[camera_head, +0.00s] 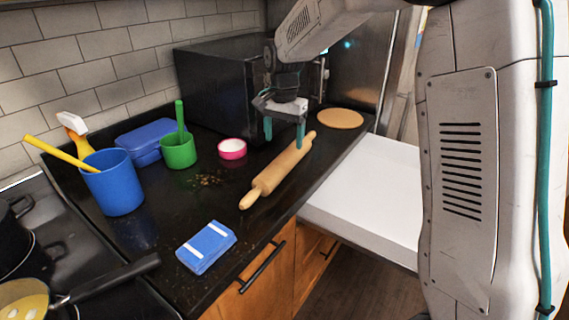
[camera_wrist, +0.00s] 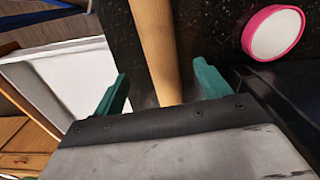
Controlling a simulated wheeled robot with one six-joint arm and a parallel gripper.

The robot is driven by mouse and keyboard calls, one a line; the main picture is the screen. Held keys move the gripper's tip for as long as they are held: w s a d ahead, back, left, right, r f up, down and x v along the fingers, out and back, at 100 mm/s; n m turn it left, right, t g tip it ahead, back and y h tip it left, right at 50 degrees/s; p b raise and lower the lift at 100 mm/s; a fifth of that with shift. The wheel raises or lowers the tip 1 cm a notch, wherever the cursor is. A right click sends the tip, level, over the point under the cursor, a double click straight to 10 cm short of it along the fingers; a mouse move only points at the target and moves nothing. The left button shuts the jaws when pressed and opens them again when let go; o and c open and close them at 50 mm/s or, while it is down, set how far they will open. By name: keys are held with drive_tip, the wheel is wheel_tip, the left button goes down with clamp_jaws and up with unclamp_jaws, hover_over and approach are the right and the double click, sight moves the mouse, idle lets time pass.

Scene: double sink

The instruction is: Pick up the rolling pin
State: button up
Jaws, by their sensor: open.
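The wooden rolling pin (camera_head: 277,172) lies diagonally on the black counter, its near handle pointing toward the lower left. My gripper (camera_head: 285,142) hangs over its far half with the teal fingers pointing down. The fingers are open. In the wrist view the rolling pin (camera_wrist: 158,45) runs up between the two fingertips of my gripper (camera_wrist: 160,90), with a gap on each side. Its far end is hidden by the gripper body in the wrist view. I cannot tell how far above the counter the fingertips are.
A pink-rimmed white dish (camera_head: 232,149) sits left of the pin, and a round wooden board (camera_head: 340,118) lies beyond it. A black microwave (camera_head: 220,90) stands behind.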

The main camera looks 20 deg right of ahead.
sight(285, 155)
drive_tip(key=f, duration=0.8)
drive_tip(key=shift+w+d+f, duration=0.25)
drive_tip(key=shift+w+d, duration=0.05)
drive_tip(key=shift+w, duration=0.05)
drive_tip(key=c, duration=1.2)
drive_tip(key=shift+c, duration=1.1)
drive_tip(key=shift+r, duration=0.15)
